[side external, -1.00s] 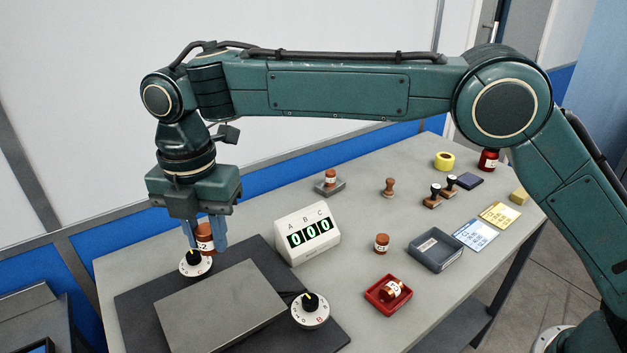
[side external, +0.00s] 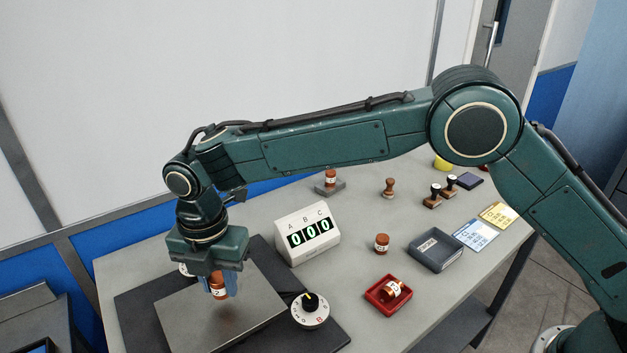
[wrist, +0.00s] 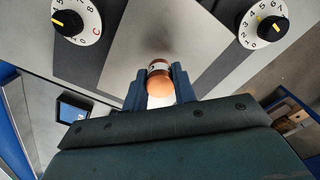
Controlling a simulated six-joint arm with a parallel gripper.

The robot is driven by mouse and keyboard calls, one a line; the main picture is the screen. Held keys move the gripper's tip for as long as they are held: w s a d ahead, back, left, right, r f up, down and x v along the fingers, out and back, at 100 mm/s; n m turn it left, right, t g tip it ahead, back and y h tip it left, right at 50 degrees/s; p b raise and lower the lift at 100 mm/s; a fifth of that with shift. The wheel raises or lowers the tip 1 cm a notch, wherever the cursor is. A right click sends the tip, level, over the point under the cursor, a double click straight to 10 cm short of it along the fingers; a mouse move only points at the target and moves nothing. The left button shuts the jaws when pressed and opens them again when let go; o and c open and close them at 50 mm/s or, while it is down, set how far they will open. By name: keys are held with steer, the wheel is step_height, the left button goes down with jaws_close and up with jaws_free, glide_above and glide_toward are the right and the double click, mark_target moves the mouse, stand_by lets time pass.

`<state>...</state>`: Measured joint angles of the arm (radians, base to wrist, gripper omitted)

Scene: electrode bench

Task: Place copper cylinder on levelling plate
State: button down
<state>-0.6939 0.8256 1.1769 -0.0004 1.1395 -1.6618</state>
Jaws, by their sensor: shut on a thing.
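My gripper (side external: 219,286) is shut on a copper cylinder (side external: 217,290) with a white label band. The cylinder hangs upright between the blue fingers, above the grey levelling plate (side external: 180,318). A soft dark shadow lies on the plate below it, and a small gap seems to show. In the wrist view the cylinder (wrist: 159,69) sits between the two fingers, with the plate (wrist: 150,25) beyond it. Other copper cylinders stand on a small grey block (side external: 331,178) and on the bench (side external: 381,243); one lies in a red tray (side external: 375,304).
A white dial (side external: 310,312) stands at the plate's right; another dial is mostly hidden behind my gripper. An A B C display (side external: 307,232) reading 000 stands behind. A grey tray (side external: 436,250), stamps (side external: 432,196) and cards (side external: 476,235) lie to the right.

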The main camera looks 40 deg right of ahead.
mark_target(218, 276)
steer(key=shift+f, duration=1.15)
steer(key=shift+f, duration=0.15)
steer(key=c, duration=1.1)
jaws_free()
step_height(218, 276, up, 12)
steer(key=shift+r, duration=0.15)
steer(key=shift+d, duration=0.1)
